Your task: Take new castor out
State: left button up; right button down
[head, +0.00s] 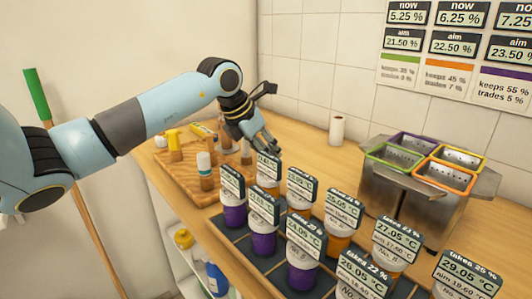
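No castor can be made out in the head view. My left gripper (268,146) hangs over the counter, just behind the far end of the rows of labelled cups. Its fingers point down and to the right, close to a label, and their gap is too small to judge. Nothing can be seen held in it. Purple cups (301,274) and orange cups (337,244) stand upright in a dark tray (235,243), with temperature labels on top. My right gripper is not in view.
A metal unit (405,201) with coloured-rim baskets stands at the right. A wooden board (172,188) holds bottles and yellow items at the back left. A white roll (337,130) stands by the wall. Bottles (216,279) sit on a shelf below. A green-handled pole (36,95) leans at left.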

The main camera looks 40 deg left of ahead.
pick_arm(q)
jog(key=c, duration=0.4)
jog(key=shift+r, duration=0.3)
jog(key=shift+r+p, duration=1.75)
jog(key=shift+r, duration=0.9)
